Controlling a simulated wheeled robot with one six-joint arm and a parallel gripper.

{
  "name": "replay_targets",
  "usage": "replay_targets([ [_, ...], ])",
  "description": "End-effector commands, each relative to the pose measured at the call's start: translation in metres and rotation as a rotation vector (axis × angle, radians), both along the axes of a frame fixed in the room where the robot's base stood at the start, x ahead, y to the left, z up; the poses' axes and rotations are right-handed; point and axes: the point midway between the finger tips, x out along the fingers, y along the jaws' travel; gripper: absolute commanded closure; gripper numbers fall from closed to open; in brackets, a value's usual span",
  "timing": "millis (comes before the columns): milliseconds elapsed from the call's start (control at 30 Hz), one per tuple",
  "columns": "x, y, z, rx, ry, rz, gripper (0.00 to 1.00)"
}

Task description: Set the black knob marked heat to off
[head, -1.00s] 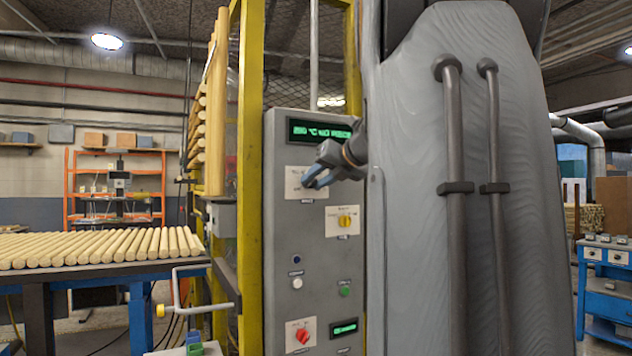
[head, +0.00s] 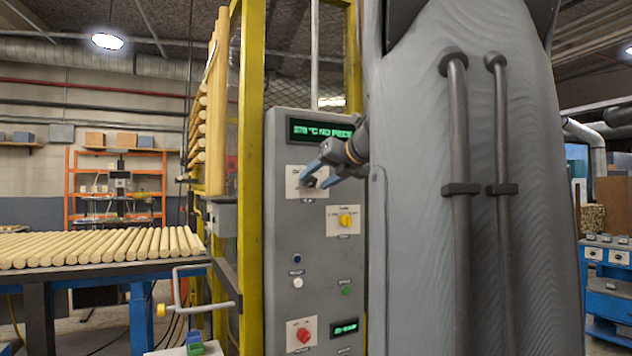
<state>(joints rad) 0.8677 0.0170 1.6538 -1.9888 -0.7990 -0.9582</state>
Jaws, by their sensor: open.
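A grey control panel (head: 278,215) stands in the middle of the head view. A black knob (head: 309,181) sits on a white label plate (head: 292,189) near its top; the plate's lettering is too small to read. My gripper (head: 314,178) is open, its blue-grey fingertips at the black knob. I cannot tell whether they touch it, and they hide part of the knob and plate. A green display (head: 320,131) above reads about 270 °C with more text partly hidden.
Below are a yellow knob (head: 345,220), a white button (head: 297,283), a green button (head: 346,290) and a red knob (head: 303,335). A yellow frame (head: 249,170) stands left of the panel. A table of wooden rods (head: 100,247) is further left.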

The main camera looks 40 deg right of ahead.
Motion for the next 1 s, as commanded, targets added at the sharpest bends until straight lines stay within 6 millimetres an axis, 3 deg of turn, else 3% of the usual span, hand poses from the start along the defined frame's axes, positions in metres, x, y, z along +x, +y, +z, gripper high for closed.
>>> replay_targets([
  [200,-0.035,0.002,0.013,-0.002,-0.001,-0.003,0.54],
  [400,-0.057,0.005,0.021,-0.001,0.0,-0.002,0.54],
  [1000,-0.062,0.006,0.023,0.0,0.001,-0.001,0.54],
])
